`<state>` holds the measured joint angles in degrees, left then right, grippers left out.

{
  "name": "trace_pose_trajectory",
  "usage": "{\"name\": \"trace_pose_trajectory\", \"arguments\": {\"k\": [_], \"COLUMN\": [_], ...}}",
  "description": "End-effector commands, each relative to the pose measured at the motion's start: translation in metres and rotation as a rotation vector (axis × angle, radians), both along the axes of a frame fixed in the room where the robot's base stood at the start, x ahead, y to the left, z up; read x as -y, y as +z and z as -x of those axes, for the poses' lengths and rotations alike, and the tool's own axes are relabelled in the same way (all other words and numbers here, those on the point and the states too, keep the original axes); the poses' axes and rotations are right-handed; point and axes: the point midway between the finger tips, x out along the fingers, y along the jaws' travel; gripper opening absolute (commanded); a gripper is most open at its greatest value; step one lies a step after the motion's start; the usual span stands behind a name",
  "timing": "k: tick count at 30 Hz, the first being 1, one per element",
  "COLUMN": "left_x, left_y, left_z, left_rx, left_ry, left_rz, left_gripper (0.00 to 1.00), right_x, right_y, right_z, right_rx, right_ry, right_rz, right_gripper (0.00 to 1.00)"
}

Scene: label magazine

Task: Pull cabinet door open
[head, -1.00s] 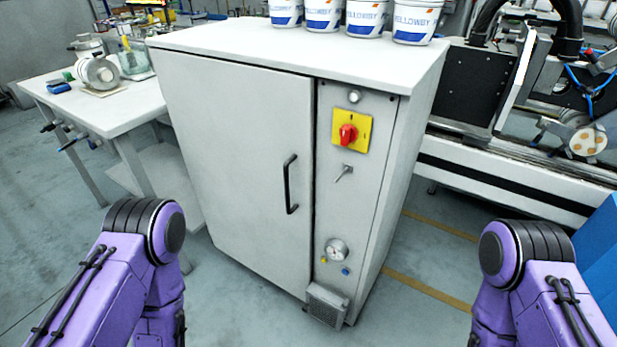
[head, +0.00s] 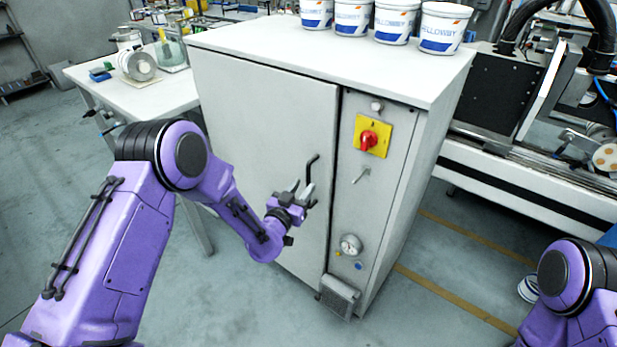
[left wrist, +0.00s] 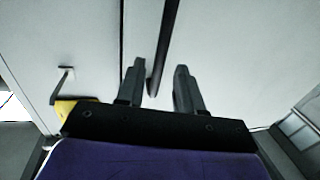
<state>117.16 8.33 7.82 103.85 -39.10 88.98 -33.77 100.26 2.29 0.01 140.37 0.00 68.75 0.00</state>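The cabinet door (head: 262,150) is a flat pale grey panel and looks shut against the cabinet frame. Its black bar handle (head: 311,166) stands upright near the door's right edge. My left gripper (head: 302,188) is at the handle's height in front of the door, its fingers apart. In the left wrist view, the handle (left wrist: 166,45) runs down between the two spread fingers (left wrist: 160,78), with gaps on both sides. The handle's lower part is hidden behind the gripper in the head view. My right gripper is out of view.
Right of the door, a panel carries a red switch on a yellow plate (head: 371,136), a small lever (head: 361,175) and a gauge (head: 350,245). White tubs (head: 396,20) stand on top. A white workbench (head: 130,100) is at the left.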

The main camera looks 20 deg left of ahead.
Motion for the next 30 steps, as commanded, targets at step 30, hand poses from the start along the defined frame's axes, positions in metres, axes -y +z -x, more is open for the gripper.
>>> {"name": "trace_pose_trajectory", "arguments": {"k": [30], "left_x": [0.009], "left_y": [-0.003], "left_z": [-0.041], "left_rx": [-0.005], "left_ry": [-0.024], "left_rz": [0.000], "left_gripper": [0.00], "right_x": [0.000], "right_y": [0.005], "right_z": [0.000], "right_rx": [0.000], "right_ry": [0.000], "right_rz": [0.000], "right_gripper": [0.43]}}
